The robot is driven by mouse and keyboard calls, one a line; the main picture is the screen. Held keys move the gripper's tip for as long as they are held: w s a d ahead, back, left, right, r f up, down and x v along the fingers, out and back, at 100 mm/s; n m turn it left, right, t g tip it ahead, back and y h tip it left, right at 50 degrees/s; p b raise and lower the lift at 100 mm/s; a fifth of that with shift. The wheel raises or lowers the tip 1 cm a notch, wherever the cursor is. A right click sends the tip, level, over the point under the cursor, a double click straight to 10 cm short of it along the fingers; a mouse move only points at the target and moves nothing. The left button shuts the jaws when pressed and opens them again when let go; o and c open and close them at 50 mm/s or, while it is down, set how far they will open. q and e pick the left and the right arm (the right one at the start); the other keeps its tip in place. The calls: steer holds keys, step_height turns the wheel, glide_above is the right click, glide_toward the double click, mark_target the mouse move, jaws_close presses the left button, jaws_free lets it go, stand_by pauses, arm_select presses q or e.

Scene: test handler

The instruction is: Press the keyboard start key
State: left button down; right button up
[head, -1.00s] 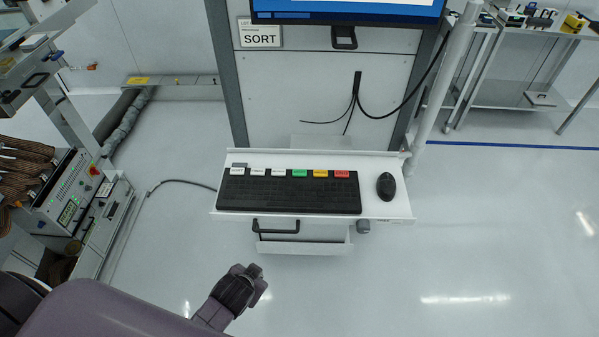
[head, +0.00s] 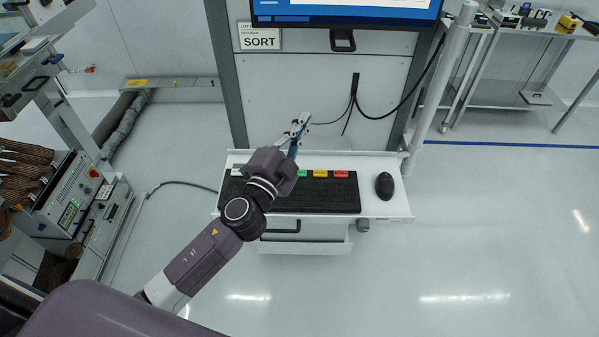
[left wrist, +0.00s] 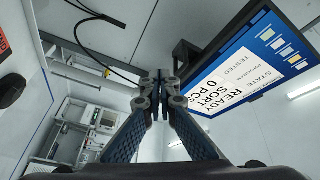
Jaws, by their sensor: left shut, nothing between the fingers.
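The black keyboard (head: 325,197) lies on a white shelf (head: 385,207) below the monitor. Its row of large keys shows a white key (head: 237,173), part of a green key (head: 303,174), a yellow key (head: 320,174) and a red key (head: 341,174). The key labels are too small to read. My left arm covers the keyboard's left part and the other white keys. My left gripper (head: 303,119) is shut and empty, above the keyboard's back edge in the picture. In the left wrist view its fingertips (left wrist: 162,76) meet. My right gripper is not in view.
A black mouse (head: 385,186) sits right of the keyboard. The monitor (head: 345,12) hangs above; in the left wrist view its screen (left wrist: 240,75) reads READY, SORT. Cables (head: 383,117) hang on the panel behind. A pale post (head: 440,85) stands at the right.

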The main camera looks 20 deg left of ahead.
arm_select(q)
steer(key=w+d+f+m+g+h, duration=0.25)
steer(key=d+m+g+h, duration=0.6)
steer(key=m, duration=0.65)
steer(key=w+a+f+m+g+y, duration=0.3)
steer(key=a+f+y, duration=0.3)
steer(key=a+f, duration=0.4)
steer(key=shift+w+a+f+m, duration=0.15)
steer(key=shift+w+a+m, duration=0.25)
steer(key=shift+a+m, duration=0.5)
steer(key=shift+f+y, duration=0.15)
steer(key=shift+y, duration=0.1)
step_height(320, 180, down, 8)
steer(key=b, duration=0.6)
steer(key=shift+r, duration=0.2)
steer(key=shift+f, duration=0.45)
